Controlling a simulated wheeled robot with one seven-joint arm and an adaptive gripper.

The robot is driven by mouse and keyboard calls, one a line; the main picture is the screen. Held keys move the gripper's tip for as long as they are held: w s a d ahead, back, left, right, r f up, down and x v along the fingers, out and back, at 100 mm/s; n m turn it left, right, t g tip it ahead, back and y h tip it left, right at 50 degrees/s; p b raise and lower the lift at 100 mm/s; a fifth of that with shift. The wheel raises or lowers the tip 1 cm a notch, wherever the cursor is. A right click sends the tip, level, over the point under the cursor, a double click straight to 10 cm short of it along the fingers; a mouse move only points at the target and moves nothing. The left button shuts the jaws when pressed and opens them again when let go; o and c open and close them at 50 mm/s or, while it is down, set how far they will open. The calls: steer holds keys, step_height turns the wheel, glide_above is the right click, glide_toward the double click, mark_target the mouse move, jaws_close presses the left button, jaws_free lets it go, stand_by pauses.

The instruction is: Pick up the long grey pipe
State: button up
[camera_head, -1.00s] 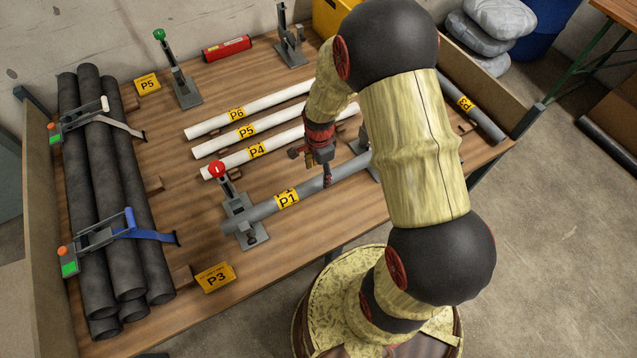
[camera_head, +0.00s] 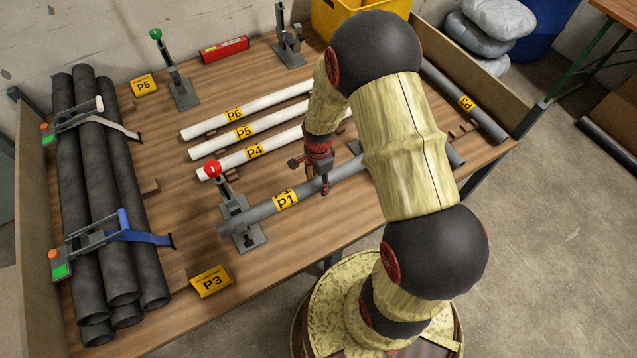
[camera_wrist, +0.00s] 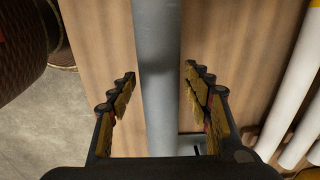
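The long grey pipe (camera_head: 264,208), labelled P1, lies across two grey clamp stands near the table's front edge. Its right part is hidden behind my arm, with a short end showing beyond. My gripper (camera_head: 325,187) is at the pipe, right of the P1 label. In the wrist view the pipe (camera_wrist: 158,80) runs lengthwise between the two fingers of my gripper (camera_wrist: 160,82). The fingers are apart, with a gap on each side of the pipe; it is not held. The red-handled clamp (camera_head: 240,218) stands at the pipe's left end; its arm appears raised.
White pipes (camera_head: 245,132) lie behind the grey pipe. Strapped dark pipes (camera_head: 105,190) fill the left side. A green-knobbed clamp (camera_head: 180,88) and yellow bin (camera_head: 340,20) stand at the back.

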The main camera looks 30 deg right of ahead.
jaws_close()
stand_by(0.5)
steer(key=shift+r, duration=0.1)
